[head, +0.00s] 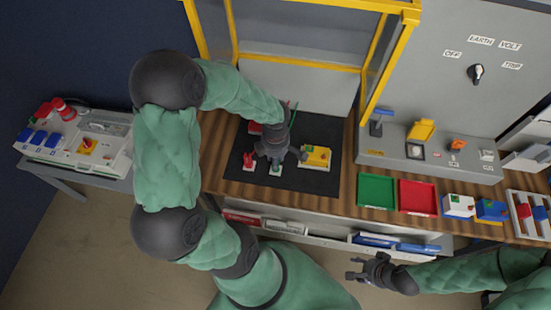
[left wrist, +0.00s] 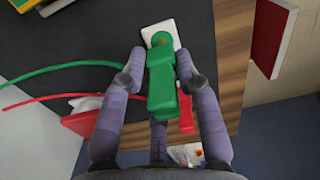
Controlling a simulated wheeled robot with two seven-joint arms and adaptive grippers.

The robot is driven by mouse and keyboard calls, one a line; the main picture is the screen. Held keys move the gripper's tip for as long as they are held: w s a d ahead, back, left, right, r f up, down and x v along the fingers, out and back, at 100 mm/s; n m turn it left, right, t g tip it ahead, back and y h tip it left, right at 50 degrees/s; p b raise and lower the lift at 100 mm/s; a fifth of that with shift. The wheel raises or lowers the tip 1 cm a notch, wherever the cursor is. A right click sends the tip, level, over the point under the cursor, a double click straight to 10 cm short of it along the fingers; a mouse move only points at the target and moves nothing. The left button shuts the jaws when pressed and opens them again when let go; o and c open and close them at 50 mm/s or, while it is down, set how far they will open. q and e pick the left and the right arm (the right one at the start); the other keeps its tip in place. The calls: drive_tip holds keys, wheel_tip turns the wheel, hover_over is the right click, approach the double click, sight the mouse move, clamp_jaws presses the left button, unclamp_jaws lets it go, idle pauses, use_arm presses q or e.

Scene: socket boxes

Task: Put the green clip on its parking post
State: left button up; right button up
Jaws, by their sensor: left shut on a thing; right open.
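The green clip (left wrist: 160,88) is between the fingertips of my left gripper (left wrist: 158,75), which is shut on it. The clip's far end is over a small white base (left wrist: 172,27) with a brass-coloured top, its parking post. I cannot tell whether the clip touches the post. A green lead and a red lead run off to the left in the left wrist view. In the head view my left gripper (head: 277,150) is low over the black mat and hides most of the clip. The red clip (head: 249,160) stands just left of it. My right gripper (head: 368,268) is open and empty, in front of the bench.
A yellow-topped socket box (head: 316,157) sits on the mat (head: 311,184) right of my left gripper. A green tray (head: 377,191) and a red tray (head: 417,197) lie further right. A yellow frame (head: 300,63) stands behind the mat. A switch panel is at the back right.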

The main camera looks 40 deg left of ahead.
use_arm(q)
drive_tip(key=shift+f, duration=0.1)
idle(0.3)
drive_tip(key=shift+b, duration=0.35)
drive_tip(key=shift+f+b, duration=0.75)
drive_tip(key=shift+b, duration=0.15)
drive_tip(key=shift+b, duration=0.3)
